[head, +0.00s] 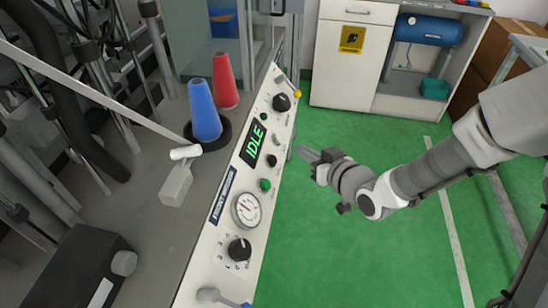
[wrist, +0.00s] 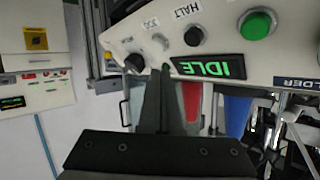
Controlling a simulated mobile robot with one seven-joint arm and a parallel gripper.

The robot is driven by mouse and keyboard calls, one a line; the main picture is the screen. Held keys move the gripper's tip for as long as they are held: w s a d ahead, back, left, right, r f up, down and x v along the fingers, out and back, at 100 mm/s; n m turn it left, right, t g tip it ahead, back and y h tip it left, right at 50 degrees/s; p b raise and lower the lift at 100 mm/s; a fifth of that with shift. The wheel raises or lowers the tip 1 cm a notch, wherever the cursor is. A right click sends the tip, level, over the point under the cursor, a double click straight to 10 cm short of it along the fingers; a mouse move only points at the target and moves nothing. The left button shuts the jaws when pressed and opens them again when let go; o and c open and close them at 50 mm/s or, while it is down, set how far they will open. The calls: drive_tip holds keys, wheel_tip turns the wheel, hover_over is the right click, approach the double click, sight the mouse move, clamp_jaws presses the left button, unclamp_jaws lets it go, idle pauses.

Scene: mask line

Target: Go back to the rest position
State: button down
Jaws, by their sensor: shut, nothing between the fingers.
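My gripper (head: 302,152) is shut and empty. In the head view it is over the green floor (head: 330,240), just right of the white control panel (head: 215,265), with its fingers pointing left towards the panel. I cannot tell whether the fingertips touch the panel. In the wrist view the closed fingers (wrist: 160,90) reach up to the panel's edge, near the IDLE display (wrist: 208,68). My arm extends from the right side of the head view.
The panel carries knobs, a green button (head: 265,185) and a gauge (head: 246,209). Behind it stand a blue cone (head: 204,110) and a red cone (head: 225,82). A white cabinet (head: 345,60) with a blue tank (head: 430,30) stands at the back. The green floor between is clear.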

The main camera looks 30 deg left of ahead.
idle(0.5)
drive_tip(key=w+d+r+m+t+h, duration=0.15)
drive_tip(key=d+r+h, duration=0.3)
drive_tip(key=d, duration=0.55)
drive_tip(key=w+d+r+m+h, duration=0.1)
drive_tip(key=d+r+m+h, duration=0.3)
drive_tip(key=d, duration=0.6)
drive_tip(key=s+d+r+h, duration=0.3)
drive_tip(key=s+d, duration=0.1)
drive_tip(key=d, duration=0.3)
drive_tip(key=s+d+r+m+g, duration=0.1)
drive_tip(key=s+d+r+m, duration=0.15)
drive_tip(key=s, duration=0.45)
drive_tip(key=s+d+r+m+g, duration=0.1)
drive_tip(key=s+d+m+g, duration=0.15)
drive_tip(key=s, duration=0.45)
wheel_tip(320, 180, up, 18)
drive_tip(key=p, duration=1.7)
drive_tip(key=shift+s+d+p, duration=0.3)
drive_tip(key=shift+s+p, duration=0.05)
drive_tip(key=shift+p, duration=0.05)
